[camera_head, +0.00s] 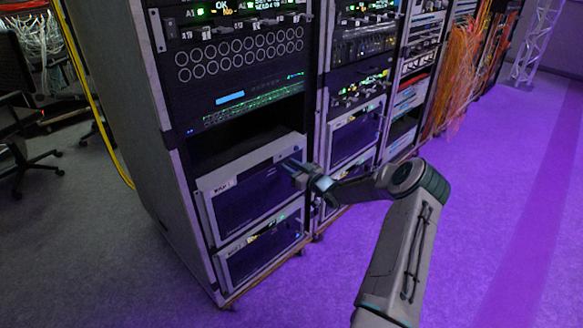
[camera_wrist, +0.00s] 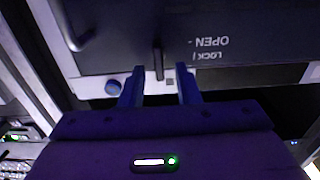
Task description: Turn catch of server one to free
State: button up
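The upper server unit (camera_head: 243,192) in the near rack has a pale frame, a dark front and a small label too blurred to read surely. My gripper (camera_head: 291,167) is at its upper right corner. In the wrist view, my gripper (camera_wrist: 160,86) is open, its two blue fingers apart. The catch, a thin dark bar (camera_wrist: 158,62), stands upright in the picture between and just beyond the fingertips. I see no finger touching it. Upside-down print beside it reads "OPEN –" and "LOCK |"; the bar runs parallel to the LOCK stroke.
A curved handle (camera_wrist: 78,38) and a round blue knob (camera_wrist: 112,88) are near the catch in the wrist view. A similar lower unit (camera_head: 262,250) sits beneath. More racks (camera_head: 360,100) stand to the right. The purple-lit floor (camera_head: 490,210) is clear; a yellow cable (camera_head: 92,95) hangs at left.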

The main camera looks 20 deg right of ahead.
grip_shut()
jog(key=shift+f+n+b, duration=0.15)
jog(key=shift+n+b, duration=0.15)
jog(key=shift+b, duration=0.25)
jog(key=shift+s+a+f+n+b, duration=0.1)
jog(key=shift+a+f+n+b, duration=0.15)
jog(key=shift+n+b, duration=3.2)
jog(key=shift+s+a+f+n+b, duration=0.1)
jog(key=shift+a+f+n+b, duration=0.15)
jog(key=shift+n+b, duration=3.2)
jog(key=shift+s+a+f+n+b, duration=0.2)
jog(key=shift+n+b, duration=1.5)
jog(key=shift+b, duration=3.4)
jog(key=shift+w, duration=0.1)
